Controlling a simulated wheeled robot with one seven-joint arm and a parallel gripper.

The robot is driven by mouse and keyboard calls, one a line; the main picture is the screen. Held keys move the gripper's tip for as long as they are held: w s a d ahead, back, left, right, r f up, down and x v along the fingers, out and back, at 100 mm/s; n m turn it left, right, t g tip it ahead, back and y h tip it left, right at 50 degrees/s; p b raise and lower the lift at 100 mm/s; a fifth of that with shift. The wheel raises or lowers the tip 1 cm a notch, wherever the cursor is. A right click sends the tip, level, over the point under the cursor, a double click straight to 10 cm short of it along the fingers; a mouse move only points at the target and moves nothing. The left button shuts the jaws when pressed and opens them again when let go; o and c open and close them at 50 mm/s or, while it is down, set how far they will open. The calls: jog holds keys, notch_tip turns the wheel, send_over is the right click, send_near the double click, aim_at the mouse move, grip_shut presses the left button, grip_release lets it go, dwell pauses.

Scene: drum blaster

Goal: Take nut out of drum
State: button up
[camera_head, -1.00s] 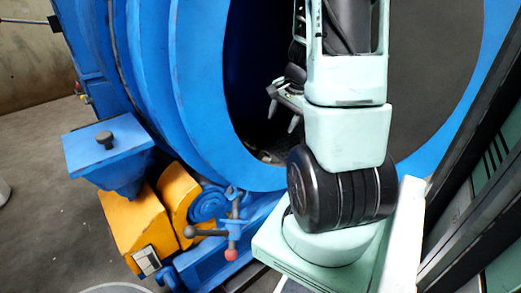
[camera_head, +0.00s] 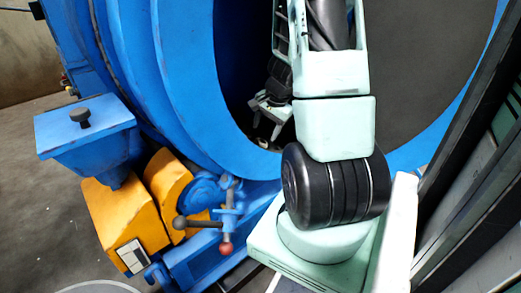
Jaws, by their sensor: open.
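The big blue drum (camera_head: 178,75) has a wide round opening, and its inside is dark. My arm reaches into the opening. My gripper (camera_head: 265,131) is inside the drum, low and near the left edge of the opening, with its fingers apart and pointing down. I see nothing between the fingers. I cannot make out the nut for certain. A small pale speck shows on the drum floor below the fingers, too small and dark to name. My arm hides much of the drum's inside.
A yellow housing (camera_head: 122,222) with a blue hopper (camera_head: 88,140) stands left of the drum. Dark railings (camera_head: 470,160) stand close on the right. Bare floor lies at left.

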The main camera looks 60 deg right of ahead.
aim_at(262, 141)
jog(key=b+x, duration=0.3)
jog(key=x, duration=0.2)
jog(key=shift+d+f, duration=0.1)
jog(key=shift+f, duration=0.1)
jog(key=shift+r, duration=0.1)
jog(key=c, duration=0.9)
notch_tip(262, 141, up, 10)
jog(key=p, duration=0.6)
jog(key=shift+c, duration=1.4)
